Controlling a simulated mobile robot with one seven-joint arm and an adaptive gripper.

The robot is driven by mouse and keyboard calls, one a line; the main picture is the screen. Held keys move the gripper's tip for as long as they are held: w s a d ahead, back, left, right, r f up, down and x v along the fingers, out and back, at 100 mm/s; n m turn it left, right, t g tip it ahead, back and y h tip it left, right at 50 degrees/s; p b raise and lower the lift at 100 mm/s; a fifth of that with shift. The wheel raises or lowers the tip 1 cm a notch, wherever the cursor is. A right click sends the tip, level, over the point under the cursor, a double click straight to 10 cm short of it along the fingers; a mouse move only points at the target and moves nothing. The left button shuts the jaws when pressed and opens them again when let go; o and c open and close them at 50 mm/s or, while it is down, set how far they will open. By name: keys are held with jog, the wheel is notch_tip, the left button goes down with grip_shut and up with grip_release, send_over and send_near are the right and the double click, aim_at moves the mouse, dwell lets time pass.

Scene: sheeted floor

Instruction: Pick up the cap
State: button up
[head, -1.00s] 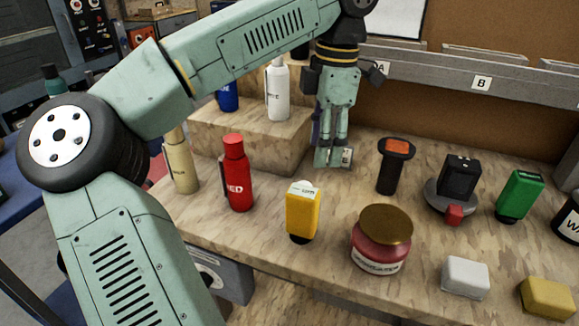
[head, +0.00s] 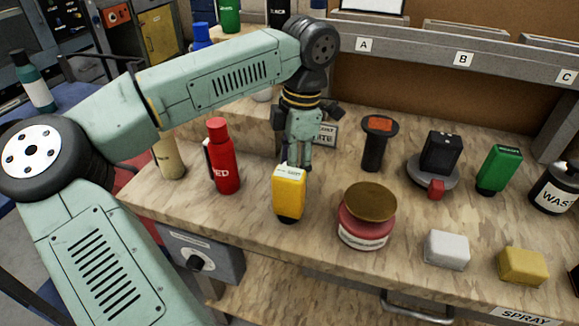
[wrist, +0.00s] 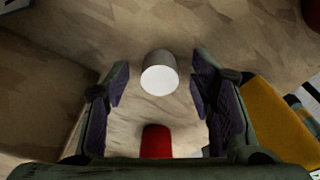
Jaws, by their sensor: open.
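A small white cylinder, which looks like the cap (wrist: 159,74), stands on the wooden bench in the wrist view. It lies in line with the gap between my fingers, a little ahead of them, and neither finger is seen touching it. My gripper (head: 293,160) is open and empty, pointing down just behind the yellow bottle (head: 289,193). The gripper's two dark fingers also show in the wrist view (wrist: 160,98). In the head view the cap is hidden behind the yellow bottle and my gripper.
The yellow bottle is close beside the right finger in the wrist view. A red bottle (head: 223,160) stands left of the gripper. A red jar (head: 366,228) with a brown lid and a black-and-orange item (head: 376,142) stand to the right. A small sign (head: 325,135) is behind.

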jog(key=shift+f, duration=0.15)
jog(key=c, duration=0.9)
jog(key=shift+r, duration=0.2)
